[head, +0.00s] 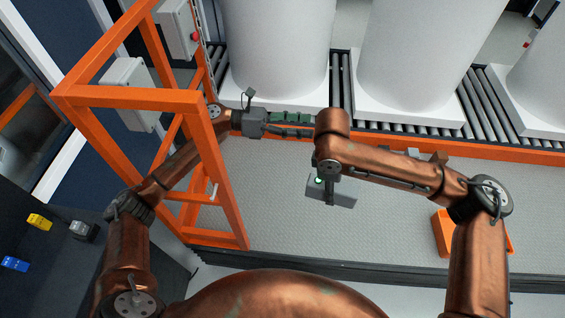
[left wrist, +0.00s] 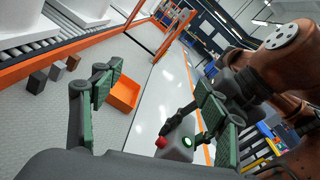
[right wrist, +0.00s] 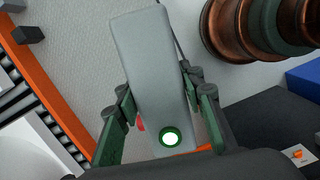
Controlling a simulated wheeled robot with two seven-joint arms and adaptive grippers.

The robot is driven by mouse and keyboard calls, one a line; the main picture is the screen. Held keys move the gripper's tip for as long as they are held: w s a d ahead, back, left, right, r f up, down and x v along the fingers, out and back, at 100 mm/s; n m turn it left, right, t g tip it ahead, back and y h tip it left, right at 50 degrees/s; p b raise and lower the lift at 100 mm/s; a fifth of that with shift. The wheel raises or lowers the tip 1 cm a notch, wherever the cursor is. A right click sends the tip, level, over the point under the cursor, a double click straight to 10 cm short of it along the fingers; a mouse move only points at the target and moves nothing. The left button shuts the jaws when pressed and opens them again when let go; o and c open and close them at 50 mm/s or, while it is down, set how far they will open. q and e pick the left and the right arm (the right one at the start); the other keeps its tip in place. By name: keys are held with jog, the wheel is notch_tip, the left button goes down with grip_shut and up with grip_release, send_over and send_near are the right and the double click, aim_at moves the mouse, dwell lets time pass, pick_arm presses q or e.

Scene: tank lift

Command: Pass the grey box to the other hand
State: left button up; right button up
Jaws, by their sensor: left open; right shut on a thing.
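The grey box (head: 344,197) has a lit green ring and a red button. My right gripper (right wrist: 163,125) is shut on it, with one finger on each side in the right wrist view, where the box (right wrist: 150,70) fills the middle. In the head view the right gripper partly covers the box, below the bent right arm. My left gripper (head: 303,125) is open and empty, up and left of the box and apart from it. In the left wrist view the box (left wrist: 178,141) shows near the right finger of the left gripper (left wrist: 157,108).
An orange frame (head: 130,97) stands around my left arm. White tanks (head: 275,45) stand on a roller conveyor (head: 340,85) with an orange edge behind the grippers. An orange bin (head: 443,235) is at right. Small yellow (head: 39,221) and blue (head: 15,264) items lie at far left.

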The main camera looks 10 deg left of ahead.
aim_at(317, 183)
pick_arm(q)
jog(key=s+a+f+m+g+y, duration=0.4)
jog(key=s+f+m+g, duration=0.1)
jog(key=s+f+m, duration=0.35)
jog(key=x, duration=0.7)
jog(key=r+x, duration=0.1)
jog(key=x, duration=0.3)
jog(key=shift+s+d+f, duration=0.1)
jog(key=shift+s+d, duration=0.2)
jog(key=shift+s, duration=0.1)
